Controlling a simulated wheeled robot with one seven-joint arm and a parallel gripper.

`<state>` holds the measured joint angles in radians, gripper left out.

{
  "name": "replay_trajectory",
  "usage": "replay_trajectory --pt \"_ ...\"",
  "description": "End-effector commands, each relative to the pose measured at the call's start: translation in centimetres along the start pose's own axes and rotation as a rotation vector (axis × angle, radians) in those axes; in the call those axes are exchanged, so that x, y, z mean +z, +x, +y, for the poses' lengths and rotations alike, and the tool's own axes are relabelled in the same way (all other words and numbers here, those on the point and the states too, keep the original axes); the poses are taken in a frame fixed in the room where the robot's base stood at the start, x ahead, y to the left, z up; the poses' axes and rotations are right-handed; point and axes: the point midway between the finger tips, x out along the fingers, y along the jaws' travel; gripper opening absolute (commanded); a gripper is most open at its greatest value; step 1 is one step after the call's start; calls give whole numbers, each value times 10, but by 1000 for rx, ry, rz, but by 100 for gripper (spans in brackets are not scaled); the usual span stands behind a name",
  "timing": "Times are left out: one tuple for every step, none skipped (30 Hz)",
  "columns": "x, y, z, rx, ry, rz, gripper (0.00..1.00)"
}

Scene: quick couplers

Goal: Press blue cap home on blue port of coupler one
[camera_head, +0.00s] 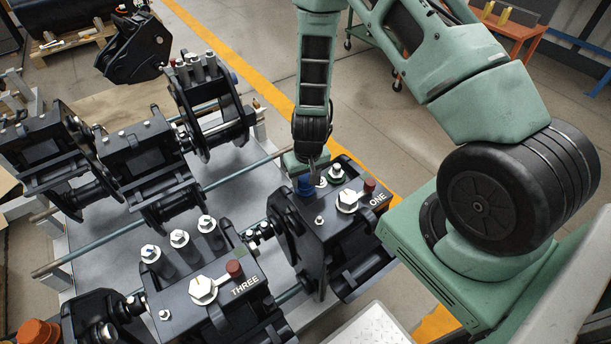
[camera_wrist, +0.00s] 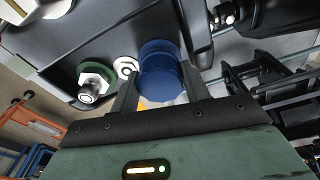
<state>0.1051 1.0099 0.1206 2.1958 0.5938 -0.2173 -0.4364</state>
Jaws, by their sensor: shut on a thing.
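Coupler one (camera_head: 345,222) is a black block lettered ONE at the right end of the bench. My gripper (camera_head: 308,172) is above its left rear corner and shut on the blue cap (camera_head: 305,186). In the wrist view the blue cap (camera_wrist: 163,82) sits between the two dark fingers of my gripper (camera_wrist: 160,88). Its far end is at or very close to the coupler's face. The blue port is hidden behind the cap, and I cannot tell whether the cap is fully seated. A white-ringed port (camera_wrist: 125,67) and a green-ringed port (camera_wrist: 93,80) are beside it.
Coupler one also carries a hex-headed valve (camera_head: 347,200) and a red-brown cap (camera_head: 369,186). A block lettered THREE (camera_head: 215,300) stands at front left. More black couplers (camera_head: 140,155) stand at the left on the grey bench. A dark bracket (camera_wrist: 195,35) is close beside the cap.

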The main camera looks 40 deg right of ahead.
Motion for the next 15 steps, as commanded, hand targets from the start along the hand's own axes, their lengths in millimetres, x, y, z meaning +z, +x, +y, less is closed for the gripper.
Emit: replay_trajectory --pt "0 2 0 0 0 -1 30" --pt "0 3 0 1 0 -1 30" --pt "0 2 0 1 0 0 54" --pt "0 2 0 0 0 0 63" --pt "0 2 0 0 0 0 71" --pt "0 2 0 0 0 0 72" --pt "0 2 0 0 0 0 72" --pt "0 2 0 0 0 0 72" --pt "0 2 0 0 0 0 72" --pt "0 2 0 0 0 0 72" --pt "0 2 0 0 0 0 72" --pt "0 2 0 0 0 -1 72" --pt "0 2 0 0 0 0 72" --pt "0 1 0 0 0 0 72" --pt "0 0 0 0 -1 0 72"
